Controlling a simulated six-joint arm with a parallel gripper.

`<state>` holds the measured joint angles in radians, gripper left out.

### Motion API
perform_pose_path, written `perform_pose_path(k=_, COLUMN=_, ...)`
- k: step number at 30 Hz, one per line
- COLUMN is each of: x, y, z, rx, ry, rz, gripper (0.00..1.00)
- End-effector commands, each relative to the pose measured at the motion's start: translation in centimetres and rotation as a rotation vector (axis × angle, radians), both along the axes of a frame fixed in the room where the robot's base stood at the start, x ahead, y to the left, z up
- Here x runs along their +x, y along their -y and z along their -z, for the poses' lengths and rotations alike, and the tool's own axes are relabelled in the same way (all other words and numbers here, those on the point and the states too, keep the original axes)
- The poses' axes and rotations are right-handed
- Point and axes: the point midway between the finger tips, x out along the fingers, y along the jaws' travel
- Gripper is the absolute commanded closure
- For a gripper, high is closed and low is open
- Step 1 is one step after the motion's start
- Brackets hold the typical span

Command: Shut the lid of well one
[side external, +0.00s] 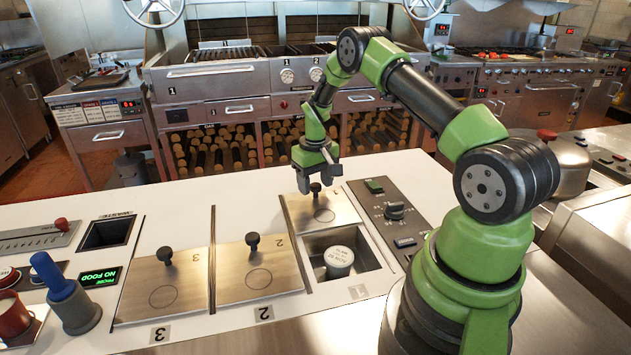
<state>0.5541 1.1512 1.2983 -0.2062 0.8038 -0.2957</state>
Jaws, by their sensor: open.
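Well one, marked 1, is an open square well (368,262) at the right of the row, with a pale cylindrical container (338,262) inside. Its steel lid (318,214) lies behind the opening, slid back, with a black knob (315,187) standing on it. My gripper (315,176) is open, pointing down at the knob from just above and behind it. Whether the fingers touch or surround the knob I cannot tell.
The lids of well two (262,280) and well three (165,290) lie flat to the left, each with an upright black knob. A control panel (378,200) with a dial is right of well one. A blue-topped bottle (68,295) stands far left.

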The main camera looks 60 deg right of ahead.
Motion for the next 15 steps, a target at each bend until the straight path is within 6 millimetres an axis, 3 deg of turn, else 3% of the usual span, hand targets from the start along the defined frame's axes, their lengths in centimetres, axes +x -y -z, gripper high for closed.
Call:
perform_pose_path(k=1, x=0.00, y=0.00, z=-0.02, rx=0.000, ry=0.000, rz=0.000, gripper=0.50)
perform_pose_path(k=6, x=0.00, y=0.00, z=-0.03, rx=0.000, ry=0.000, rz=0.000, gripper=0.89)
perform_pose_path(k=8, x=0.00, y=-0.01, z=-0.04, rx=0.000, ry=0.000, rz=0.000, gripper=1.00)
perform_pose_path(k=15, x=-0.47, y=-0.55, z=-0.02, rx=0.001, ry=-0.003, rz=-0.001, gripper=1.00)
